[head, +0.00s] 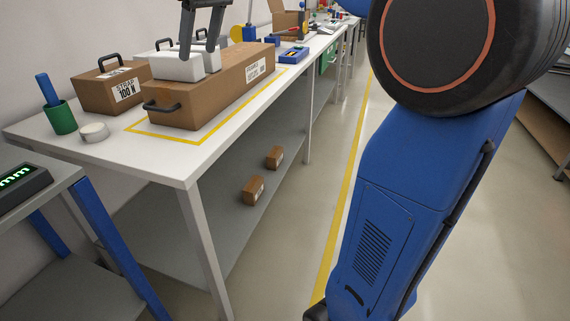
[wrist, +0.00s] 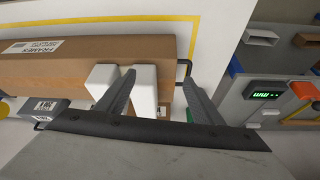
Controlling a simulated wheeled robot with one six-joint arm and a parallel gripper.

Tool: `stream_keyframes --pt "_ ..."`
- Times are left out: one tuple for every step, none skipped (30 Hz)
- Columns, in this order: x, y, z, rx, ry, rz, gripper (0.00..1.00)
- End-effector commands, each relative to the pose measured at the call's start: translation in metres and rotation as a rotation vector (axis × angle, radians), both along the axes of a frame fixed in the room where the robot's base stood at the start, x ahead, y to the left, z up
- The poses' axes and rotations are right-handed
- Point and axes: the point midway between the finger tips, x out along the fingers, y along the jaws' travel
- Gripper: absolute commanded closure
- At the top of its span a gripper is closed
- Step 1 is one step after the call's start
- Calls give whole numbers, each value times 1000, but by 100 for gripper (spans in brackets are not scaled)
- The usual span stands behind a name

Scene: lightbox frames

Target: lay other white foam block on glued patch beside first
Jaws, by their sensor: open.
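Two white foam blocks sit side by side on top of the long brown cardboard box: one at the left (head: 172,68), one at the right (head: 212,60). In the wrist view white foam (wrist: 146,92) shows on both sides of one finger, near the box's handle end. My gripper (head: 199,54) is open above the blocks, fingers pointing down; the wrist view also shows it (wrist: 161,68). One finger overlaps the foam there and the other is beyond the box end. I cannot tell whether either finger touches foam. No glued patch is visible.
The long box (head: 215,95) stands inside a yellow outline on the white bench (head: 150,160). A blue device (head: 294,55) lies farther back.

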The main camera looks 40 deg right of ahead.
Motion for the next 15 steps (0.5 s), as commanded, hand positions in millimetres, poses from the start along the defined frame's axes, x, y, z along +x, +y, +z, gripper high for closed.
stream_keyframes --pt "-20 -1 -11 -1 3 -26 39" --pt "-30 -2 -18 -1 4 -44 39" --pt "-43 -3 -28 -2 6 -66 39" --pt "-53 -4 -35 -2 6 -83 39" --pt "-63 -5 -43 -3 7 -99 39" --pt "-76 -7 -54 -4 8 -121 39" --pt "-86 -8 -62 -4 9 -137 39" --pt "-96 -9 -71 -4 8 -154 39" --pt "-110 -10 -82 -4 9 -175 39" --pt "-119 -11 -91 -6 9 -190 39" --pt "-130 -12 -100 -6 9 -206 39" --pt "-143 -14 -113 -6 9 -226 39" --pt "-153 -15 -123 -6 9 -241 39" --pt "-163 -16 -133 -8 8 -256 39" --pt "-176 -18 -147 -8 7 -276 39"
